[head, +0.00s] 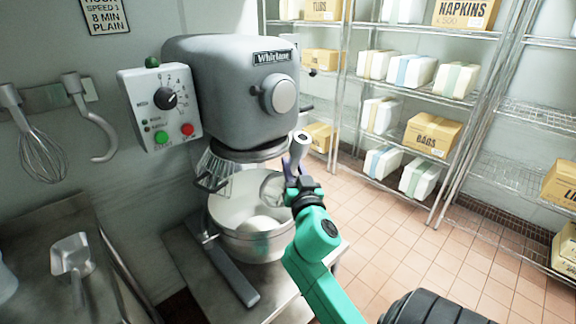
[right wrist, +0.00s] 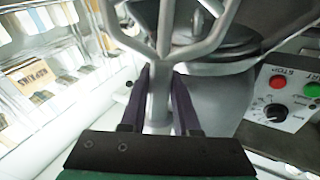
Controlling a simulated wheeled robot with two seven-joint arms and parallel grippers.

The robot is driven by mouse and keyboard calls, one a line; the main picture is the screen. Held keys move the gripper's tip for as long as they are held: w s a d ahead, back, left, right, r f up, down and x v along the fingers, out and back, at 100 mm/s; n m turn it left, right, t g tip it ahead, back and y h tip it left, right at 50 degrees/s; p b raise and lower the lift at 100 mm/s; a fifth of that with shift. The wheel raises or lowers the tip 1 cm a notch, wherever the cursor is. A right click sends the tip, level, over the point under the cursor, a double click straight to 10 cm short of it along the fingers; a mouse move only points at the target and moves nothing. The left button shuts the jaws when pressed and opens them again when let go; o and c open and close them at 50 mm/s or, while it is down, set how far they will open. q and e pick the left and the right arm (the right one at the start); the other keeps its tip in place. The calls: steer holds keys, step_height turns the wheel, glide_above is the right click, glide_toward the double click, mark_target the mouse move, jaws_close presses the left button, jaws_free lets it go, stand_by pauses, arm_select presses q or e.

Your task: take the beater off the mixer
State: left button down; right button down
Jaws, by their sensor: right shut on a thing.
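The grey mixer (head: 232,95) stands on a bench against the wall, its head over a white bowl (head: 225,215). My right gripper (head: 296,168) is at the mixer's right side, above the bowl's rim. It is shut on the metal beater (head: 302,148), whose shaft top shows free, to the right of the mixer's underside. In the right wrist view the fingers (right wrist: 161,85) pinch the beater's shaft from both sides, and its branching frame (right wrist: 190,48) spreads at the top. The frame's lower part is largely hidden in the head view. My left gripper is not in view.
A wire guard (head: 218,165) hangs under the mixer head. A whisk (head: 38,150) and a dough hook (head: 95,120) hang on the left wall. A scoop (head: 72,258) lies on the left counter. Wire shelves with boxes (head: 430,135) stand behind; the tiled floor (head: 400,245) is clear.

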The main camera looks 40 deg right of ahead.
steer(key=shift+s+r, duration=0.35)
steer(key=shift+r, duration=0.25)
